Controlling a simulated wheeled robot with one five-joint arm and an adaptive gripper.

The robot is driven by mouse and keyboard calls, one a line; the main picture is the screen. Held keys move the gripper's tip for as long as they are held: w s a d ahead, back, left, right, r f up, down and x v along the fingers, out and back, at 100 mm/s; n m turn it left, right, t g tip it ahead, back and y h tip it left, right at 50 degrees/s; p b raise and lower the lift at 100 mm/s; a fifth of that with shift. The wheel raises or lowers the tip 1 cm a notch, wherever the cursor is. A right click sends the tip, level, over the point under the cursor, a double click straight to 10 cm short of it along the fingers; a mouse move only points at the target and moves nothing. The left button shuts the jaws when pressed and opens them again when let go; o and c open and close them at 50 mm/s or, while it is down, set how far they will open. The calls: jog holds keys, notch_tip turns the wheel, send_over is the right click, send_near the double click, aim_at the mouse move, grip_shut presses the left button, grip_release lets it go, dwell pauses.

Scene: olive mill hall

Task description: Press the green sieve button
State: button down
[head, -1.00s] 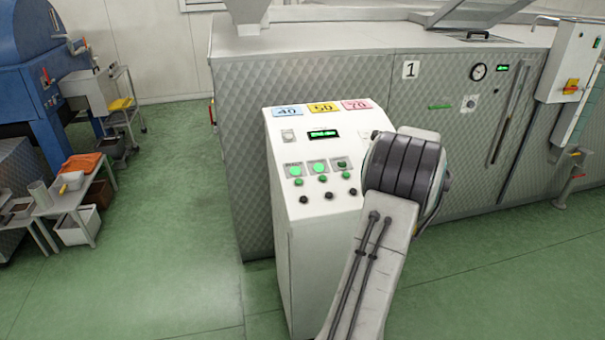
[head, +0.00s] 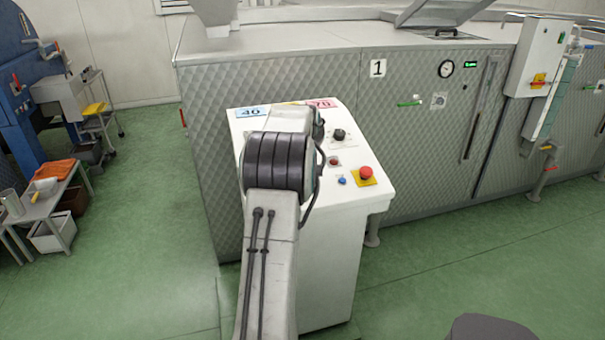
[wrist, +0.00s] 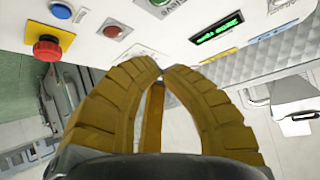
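The white control panel (head: 345,225) stands in front of the long grey machine. In the head view my arm covers its left and middle part, where the green buttons would be hidden. In the wrist view a green button (wrist: 158,2) is cut by the top edge, with partly cut lettering beside it that may read "SIEVE". My gripper (wrist: 160,70) has ochre ribbed fingers whose tips meet with nothing between them. The tips appear below that button in the picture and apart from the panel. My gripper is hidden behind my arm in the head view.
A red emergency stop (head: 366,173) on a yellow plate, a blue button (head: 342,181), a red button (head: 334,161) and a black knob (head: 339,134) are on the panel's right. A green display (wrist: 220,35) shows in the wrist view. Green floor is free left of the panel.

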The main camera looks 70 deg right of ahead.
dwell(0.4)
jog(key=shift+w+d+f+b, duration=0.2)
jog(key=shift+f+b, duration=0.4)
jog(key=shift+f, duration=0.55)
jog(key=shift+w+d+f+b, duration=0.15)
jog(key=shift+d+f+b, duration=0.35)
jog(key=shift+f, duration=0.65)
jog(key=shift+w+d+f+b, duration=0.15)
jog(key=shift+f+b, duration=0.55)
jog(key=shift+f, duration=0.45)
jog(key=shift+w+d+f+b, duration=0.15)
jog(key=shift+f+b, duration=0.5)
jog(key=shift+f, duration=0.15)
jog(key=shift+f, duration=0.15)
jog(key=shift+w+d+f+b, duration=0.1)
jog(key=shift+f+b, duration=0.15)
jog(key=shift+b, duration=0.1)
jog(key=shift+w+d+f, duration=0.1)
jog(key=shift+f, duration=0.3)
jog(key=shift+r, duration=0.2)
jog(key=shift+a+r, duration=0.2)
jog(key=shift+r, duration=0.4)
jog(key=shift+r, duration=0.1)
